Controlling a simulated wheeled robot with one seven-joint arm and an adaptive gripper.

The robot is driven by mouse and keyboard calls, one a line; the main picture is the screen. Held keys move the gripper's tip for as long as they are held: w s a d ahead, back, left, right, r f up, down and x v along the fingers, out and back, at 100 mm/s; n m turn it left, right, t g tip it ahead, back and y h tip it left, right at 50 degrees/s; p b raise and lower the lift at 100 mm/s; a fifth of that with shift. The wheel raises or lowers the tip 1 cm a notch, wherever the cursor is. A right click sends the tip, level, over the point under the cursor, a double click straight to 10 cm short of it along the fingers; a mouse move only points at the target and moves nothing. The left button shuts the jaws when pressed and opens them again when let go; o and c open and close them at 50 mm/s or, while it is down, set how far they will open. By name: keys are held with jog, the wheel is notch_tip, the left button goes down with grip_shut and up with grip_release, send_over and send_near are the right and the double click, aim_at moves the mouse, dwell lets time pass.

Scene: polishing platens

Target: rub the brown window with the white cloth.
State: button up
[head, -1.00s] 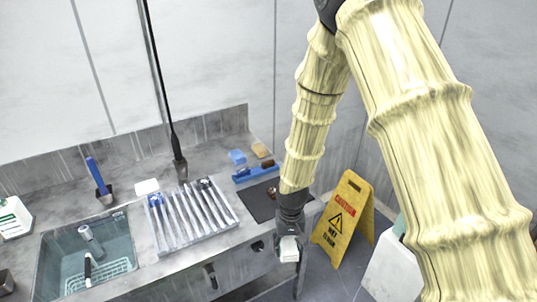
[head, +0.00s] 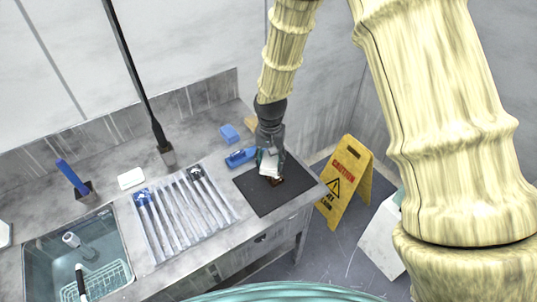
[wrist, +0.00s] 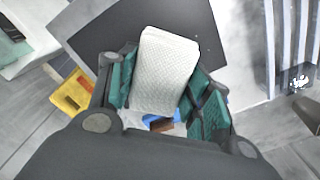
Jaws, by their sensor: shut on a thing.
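My gripper (head: 270,152) is shut on the white cloth (head: 270,165), a folded textured pad, and holds it low over the dark mat at the counter's right end. In the wrist view the cloth (wrist: 165,62) sits between the teal fingers of my gripper (wrist: 165,92). The brown window (head: 278,182) is a small brown piece on the mat, showing just below the cloth's lower edge in the head view. The cloth covers part of it; I cannot tell whether they touch. In the wrist view I cannot make the window out behind the cloth.
The dark mat (head: 259,202) lies near the counter's right edge. A blue tool (head: 240,157) and a blue block (head: 229,133) lie behind it. A tray of rods (head: 158,238) and a sink (head: 50,258) are left. A yellow caution sign (head: 345,180) stands on the floor.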

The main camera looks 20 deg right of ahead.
aim_at(270, 179)
notch_tip(270, 179, down, 3)
jog(key=shift+w+b, duration=0.15)
jog(key=shift+b, duration=0.65)
notch_tip(270, 179, down, 4)
jog(key=b, duration=0.2)
jog(key=shift+r+b, duration=0.15)
jog(key=shift+b, duration=0.15)
jog(key=shift+f+b, duration=0.3)
jog(key=shift+f, duration=0.3)
jog(key=shift+d+r, duration=0.35)
jog(key=shift+c, duration=0.4)
jog(key=shift+w+d+f, duration=0.1)
jog(key=shift+d, duration=0.25)
jog(key=shift+w+d, duration=0.2)
jog(key=shift+d, duration=0.4)
jog(key=shift+w+d, duration=0.2)
jog(key=shift+d, duration=0.35)
jog(key=shift+f+b, duration=0.25)
jog(key=shift+b, duration=0.1)
jog(key=a, duration=0.2)
jog(key=s+a+p, duration=0.1)
jog(key=shift+r, duration=0.25)
jog(key=shift+c, duration=0.4)
jog(key=shift+s+a+f, duration=0.1)
jog(key=shift+a+f, duration=0.1)
jog(key=shift+a, duration=0.2)
jog(key=shift+r+p, duration=2.55)
jog(key=shift+r, duration=1.65)
